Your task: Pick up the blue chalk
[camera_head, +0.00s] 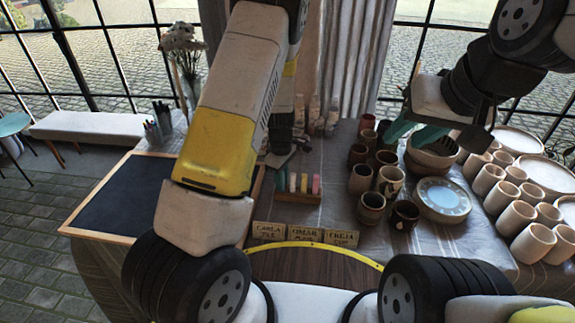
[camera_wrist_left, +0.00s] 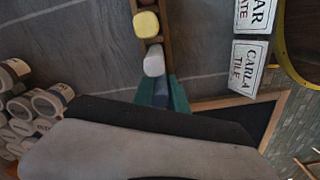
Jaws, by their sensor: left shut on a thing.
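A small wooden chalk rack (camera_head: 297,197) stands on the table in the middle of the head view, with several coloured chalks upright in it. In the left wrist view a yellow chalk (camera_wrist_left: 146,25) and a white chalk (camera_wrist_left: 154,61) stand in a row in the rack. My left gripper (camera_wrist_left: 161,93) is shut on the blue chalk (camera_wrist_left: 161,88) at the near end of that row. I cannot tell whether the chalk is clear of the rack. My right gripper (camera_head: 412,132) is open and empty above the bowls.
Name signs (camera_head: 305,234) stand in front of the rack. Cups (camera_head: 371,207) and a stack of plates (camera_head: 442,199) stand to its right, with more cups (camera_head: 534,242) at the far right. A framed blackboard (camera_head: 118,197) lies at the left. A vase of flowers (camera_head: 183,50) stands behind.

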